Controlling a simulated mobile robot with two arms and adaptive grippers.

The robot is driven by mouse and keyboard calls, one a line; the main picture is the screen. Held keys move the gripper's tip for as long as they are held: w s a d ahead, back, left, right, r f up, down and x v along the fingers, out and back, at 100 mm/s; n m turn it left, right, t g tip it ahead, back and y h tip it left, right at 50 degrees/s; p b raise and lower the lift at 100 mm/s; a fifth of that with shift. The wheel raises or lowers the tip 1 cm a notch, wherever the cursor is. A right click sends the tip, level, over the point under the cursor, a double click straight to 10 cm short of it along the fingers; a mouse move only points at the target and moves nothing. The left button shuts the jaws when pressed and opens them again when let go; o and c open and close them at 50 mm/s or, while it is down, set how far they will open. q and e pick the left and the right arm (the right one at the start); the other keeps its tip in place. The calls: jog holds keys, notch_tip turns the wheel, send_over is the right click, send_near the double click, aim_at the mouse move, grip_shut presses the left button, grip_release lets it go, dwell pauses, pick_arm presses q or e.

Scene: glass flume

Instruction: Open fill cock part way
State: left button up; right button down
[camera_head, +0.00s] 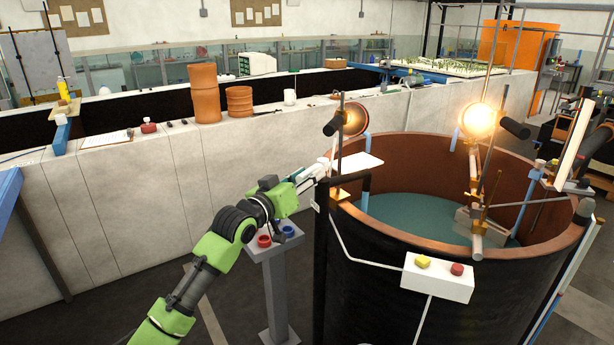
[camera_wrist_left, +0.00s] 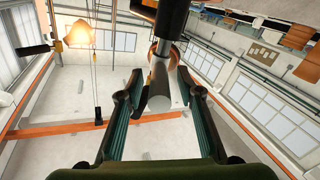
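My left gripper (camera_head: 316,172) reaches in from the left to the near-left rim of the round tank (camera_head: 375,255), beside a black post. In the left wrist view my left gripper (camera_wrist_left: 160,82) is open. Its two dark green fingers stand on either side of a pale grey cylindrical end with a copper-coloured part behind it, likely the fill cock (camera_wrist_left: 160,88). Gaps show between this end and both fingers. In the head view the gripper largely hides this part. The cock's setting cannot be told. My right gripper is not in view.
A pedestal with red and blue knobs (camera_head: 275,240) stands below my left arm. A white box with yellow and red buttons (camera_head: 438,278) is on the tank front. Lamps (camera_head: 478,122) and rods rise from the rim. The long pale flume wall (camera_head: 130,205) runs behind.

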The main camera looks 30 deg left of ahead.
pick_arm(q)
jog(key=shift+s, duration=0.1)
jog(key=s, duration=1.2)
jog(key=shift+w+a+f, duration=0.1)
